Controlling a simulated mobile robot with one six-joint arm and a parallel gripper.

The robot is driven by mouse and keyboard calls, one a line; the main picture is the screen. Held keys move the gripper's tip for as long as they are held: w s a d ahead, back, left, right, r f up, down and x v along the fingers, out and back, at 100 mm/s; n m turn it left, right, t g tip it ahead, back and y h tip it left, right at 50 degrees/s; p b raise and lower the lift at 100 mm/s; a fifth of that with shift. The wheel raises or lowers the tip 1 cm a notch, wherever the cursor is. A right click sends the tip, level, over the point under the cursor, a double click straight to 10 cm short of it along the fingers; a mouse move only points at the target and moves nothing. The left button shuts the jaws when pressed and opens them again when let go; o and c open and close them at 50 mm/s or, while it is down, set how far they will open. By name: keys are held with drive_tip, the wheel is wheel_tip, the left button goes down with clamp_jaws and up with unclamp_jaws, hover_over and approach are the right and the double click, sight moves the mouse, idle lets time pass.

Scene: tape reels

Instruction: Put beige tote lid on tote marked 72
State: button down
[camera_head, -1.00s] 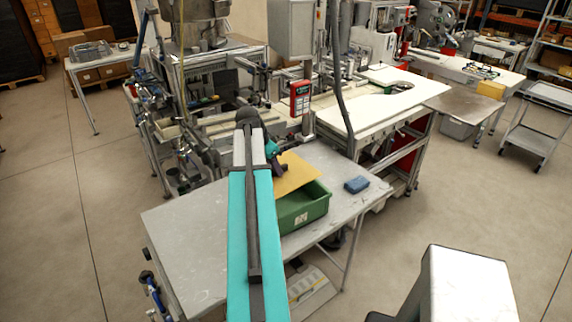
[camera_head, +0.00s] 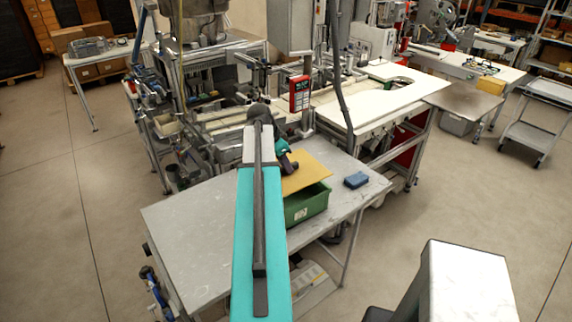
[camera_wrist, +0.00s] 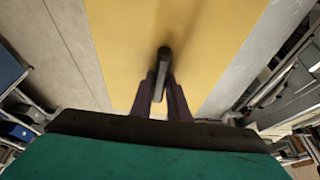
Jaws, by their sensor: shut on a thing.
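The beige tote lid (camera_head: 312,174) is a flat yellowish panel above the back part of the green tote (camera_head: 310,207). The tote stands on the grey table, and part of its open inside shows in front of the lid. My gripper (camera_head: 291,167) is over the lid. In the wrist view my gripper (camera_wrist: 160,100) is shut on the dark upright handle (camera_wrist: 165,58) in the middle of the lid (camera_wrist: 125,50). The tote's left end is hidden by my arm, and its back by the lid.
A blue sponge-like block (camera_head: 356,180) lies right of the tote on the grey table (camera_head: 180,225). The table's left part is clear. Machines with a red control box (camera_head: 299,94) stand close behind. A white-topped bench (camera_head: 370,95) is at the back right.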

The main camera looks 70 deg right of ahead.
sight(285, 178)
drive_tip(key=shift+f+b, duration=1.6)
drive_tip(key=shift+f, duration=1.6)
drive_tip(key=c, duration=1.6)
unclamp_jaws()
drive_tip(key=shift+r, duration=0.1)
drive_tip(key=shift+b+v, duration=2.1)
drive_tip(key=shift+v, duration=4.75)
